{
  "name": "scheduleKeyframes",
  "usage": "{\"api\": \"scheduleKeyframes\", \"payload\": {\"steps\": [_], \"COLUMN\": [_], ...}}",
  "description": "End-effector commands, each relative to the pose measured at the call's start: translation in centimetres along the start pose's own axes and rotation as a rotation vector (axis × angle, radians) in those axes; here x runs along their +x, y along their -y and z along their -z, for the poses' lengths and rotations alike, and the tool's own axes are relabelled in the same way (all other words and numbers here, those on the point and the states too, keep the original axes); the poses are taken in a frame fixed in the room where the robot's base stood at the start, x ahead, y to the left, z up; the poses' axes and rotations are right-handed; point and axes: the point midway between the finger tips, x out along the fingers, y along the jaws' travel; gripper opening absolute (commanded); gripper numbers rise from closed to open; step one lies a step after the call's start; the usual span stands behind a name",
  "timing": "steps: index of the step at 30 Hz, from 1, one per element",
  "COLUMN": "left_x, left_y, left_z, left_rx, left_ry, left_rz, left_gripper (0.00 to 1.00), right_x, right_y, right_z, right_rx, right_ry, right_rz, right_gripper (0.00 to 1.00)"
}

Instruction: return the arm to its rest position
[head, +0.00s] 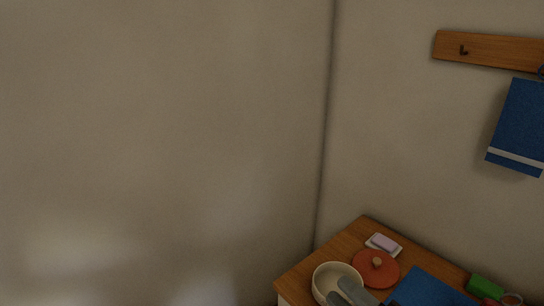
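Two grey rounded finger shapes at the bottom edge, in front of the cream bowl, look like the tips of my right gripper (350,293). They lie close together, and the rest of the gripper is cut off by the frame. I cannot tell whether it is open or shut, and I see nothing clearly held in it. My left gripper is not in view.
A wooden counter (327,252) fills the bottom right. On it are a cream bowl (322,276), red lid (366,266), pink soap (383,242), blue cloth (425,290) and green block (485,286). A blue towel (520,120) hangs below a wooden rack (490,50).

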Motion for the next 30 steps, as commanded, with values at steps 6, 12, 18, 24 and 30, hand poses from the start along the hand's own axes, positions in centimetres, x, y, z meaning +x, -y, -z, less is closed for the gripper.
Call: {"api": "scheduleKeyframes", "payload": {"steps": [6, 12, 18, 24, 30], "left_x": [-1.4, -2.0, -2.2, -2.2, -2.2], "left_y": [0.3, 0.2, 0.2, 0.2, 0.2], "left_z": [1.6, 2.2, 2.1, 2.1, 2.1], "left_rx": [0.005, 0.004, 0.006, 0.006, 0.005], "left_ry": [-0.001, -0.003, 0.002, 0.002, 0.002], "left_rz": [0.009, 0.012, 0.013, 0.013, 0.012], "left_gripper": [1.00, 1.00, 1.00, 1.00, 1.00], "right_x": [-7.1, -14.7, -18.0, -18.2, -18.2], "right_y": [4.7, 10.9, 13.6, 13.8, 13.8], "right_z": [-3.1, -1.2, 1.0, 1.2, 1.1], "right_rx": [0.661, 1.135, 1.337, 1.352, 1.349], "right_ry": [0.547, 0.938, 1.100, 1.112, 1.110], "right_rz": [0.006, 0.062, 0.097, 0.101, 0.102], "right_gripper": [0.37, 0.37, 0.37, 0.37, 0.37]}}
